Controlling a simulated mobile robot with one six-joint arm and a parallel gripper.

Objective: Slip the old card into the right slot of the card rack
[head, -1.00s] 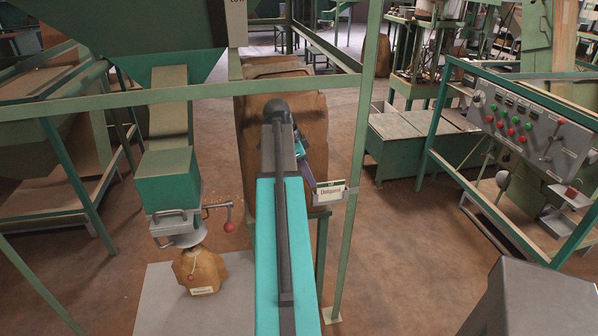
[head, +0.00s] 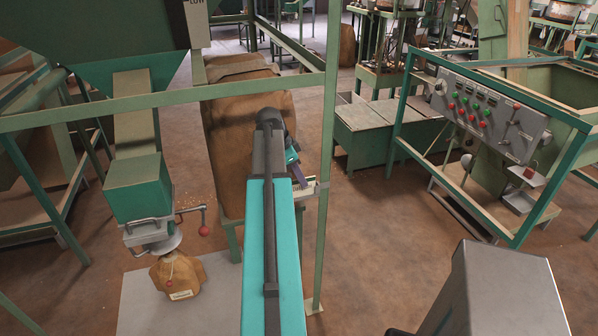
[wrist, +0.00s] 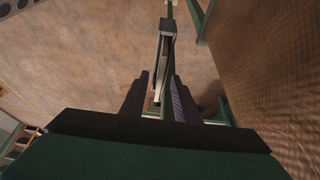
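The card rack (head: 307,192) is a small grey holder fixed to the green post, just right of my arm's end in the head view. A pale card edge (head: 311,184) shows at its top; most of its front is hidden by my gripper. My gripper (head: 299,178) is right at the rack's left side in the head view. In the wrist view, my gripper's two dark fingers (wrist: 160,95) point away from the camera, with a narrow pale strip (wrist: 158,82) between them. I cannot tell whether this is the old card in the grip or part of the rack.
A green post (head: 329,130) and crossbar (head: 170,100) stand close to my arm. A large brown sack (head: 235,150) is behind it. A green weighing spout (head: 138,188) with a small sack (head: 175,275) is at left. A control panel (head: 490,115) is at right. The floor between is clear.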

